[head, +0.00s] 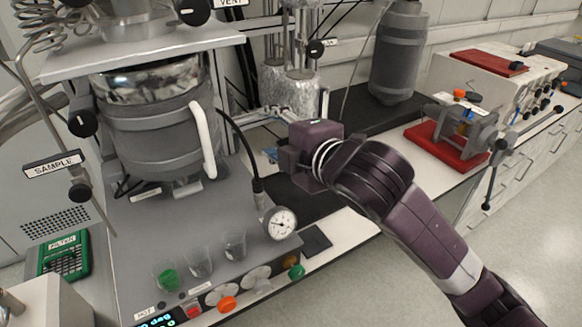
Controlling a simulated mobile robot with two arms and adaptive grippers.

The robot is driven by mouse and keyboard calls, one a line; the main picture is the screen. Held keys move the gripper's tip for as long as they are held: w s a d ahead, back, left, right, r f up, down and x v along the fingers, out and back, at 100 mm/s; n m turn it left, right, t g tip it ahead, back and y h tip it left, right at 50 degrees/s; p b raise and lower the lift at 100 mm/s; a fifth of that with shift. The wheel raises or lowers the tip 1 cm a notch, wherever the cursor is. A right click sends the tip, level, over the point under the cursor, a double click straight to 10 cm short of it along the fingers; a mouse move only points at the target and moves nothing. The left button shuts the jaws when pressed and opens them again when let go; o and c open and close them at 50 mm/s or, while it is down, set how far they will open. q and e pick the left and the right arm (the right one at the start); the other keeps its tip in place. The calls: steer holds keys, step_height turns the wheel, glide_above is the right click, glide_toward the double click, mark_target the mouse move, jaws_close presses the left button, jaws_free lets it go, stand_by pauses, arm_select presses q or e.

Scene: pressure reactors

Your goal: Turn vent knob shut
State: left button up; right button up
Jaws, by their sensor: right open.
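The vent knob (195,11) is a black round knob at the top edge of the head view, next to a partly cut-off label (232,3) reading VENT. It sits above the grey reactor vessel (158,135). My right gripper (292,160) is dark purple and reaches in from the lower right. It is open, to the right of the vessel and below the vent knob, well apart from it. Its fingers are small and partly hidden by its own body. My left gripper is not in view.
A pressure gauge (280,223) stands on the reactor base, near glass beakers (199,262). A SAMPLE label (54,164) and black knobs (82,123) are at left. A grey cylinder (398,55) stands behind my arm. A red-based vise (450,142) is at right.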

steer(key=w+d+f+m+h, duration=0.1)
steer(key=d+f+m, duration=0.2)
steer(key=f, duration=0.5)
steer(key=shift+d+f+m+g, duration=0.2)
steer(key=shift+f+m+g, duration=0.15)
steer(key=shift+m, duration=0.35)
